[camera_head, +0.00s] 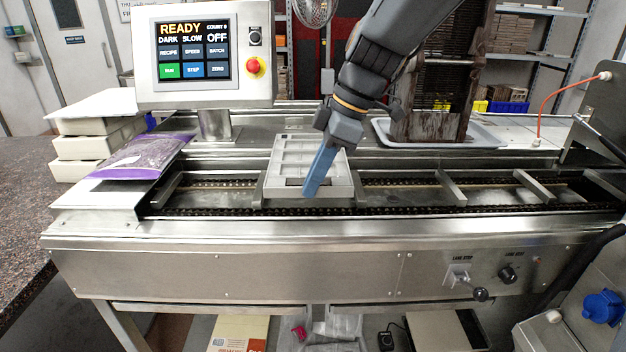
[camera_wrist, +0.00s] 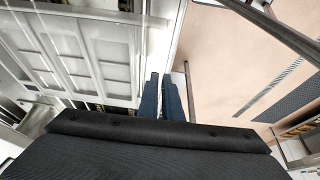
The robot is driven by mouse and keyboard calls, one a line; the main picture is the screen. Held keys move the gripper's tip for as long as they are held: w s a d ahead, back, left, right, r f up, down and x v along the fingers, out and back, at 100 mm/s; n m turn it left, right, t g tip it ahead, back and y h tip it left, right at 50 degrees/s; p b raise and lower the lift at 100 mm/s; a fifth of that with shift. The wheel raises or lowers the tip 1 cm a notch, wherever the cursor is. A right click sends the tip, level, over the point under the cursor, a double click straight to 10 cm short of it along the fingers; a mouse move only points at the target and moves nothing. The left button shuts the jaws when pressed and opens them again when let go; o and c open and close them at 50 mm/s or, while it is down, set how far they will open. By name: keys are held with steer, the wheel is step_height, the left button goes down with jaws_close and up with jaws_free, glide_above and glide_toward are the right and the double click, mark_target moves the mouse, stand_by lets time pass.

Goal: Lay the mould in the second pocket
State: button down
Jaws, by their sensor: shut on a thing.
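A pale grey mould (camera_head: 290,152) with rectangular cavities lies flat at the conveyor, between two crossbars, in the second gap from the left. I cannot tell whether it rests fully on the chain. My gripper (camera_head: 309,190) reaches down over its right part with blue fingers, shut on the mould. In the wrist view, the mould (camera_wrist: 92,45) fills the upper left, and the finger pair (camera_wrist: 160,82) is close together at its edge. The exact contact is hard to see.
Crossbars (camera_head: 450,188) divide the conveyor, with empty gaps on both sides of the mould. A purple bag (camera_head: 140,158) and stacked pale moulds (camera_head: 90,147) are at the left. A control panel (camera_head: 203,55) stands behind.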

mark_target(327, 187)
steer(key=shift+f+b, duration=3.15)
steer(key=shift+f, duration=0.75)
steer(key=c, duration=1.9)
jaws_free()
steer(key=shift+o, duration=0.2)
steer(key=shift+d, duration=0.1)
steer(key=b+v, duration=0.1)
steer(key=v, duration=0.6)
steer(key=shift+d+r, duration=0.15)
steer(key=shift+r, duration=0.2)
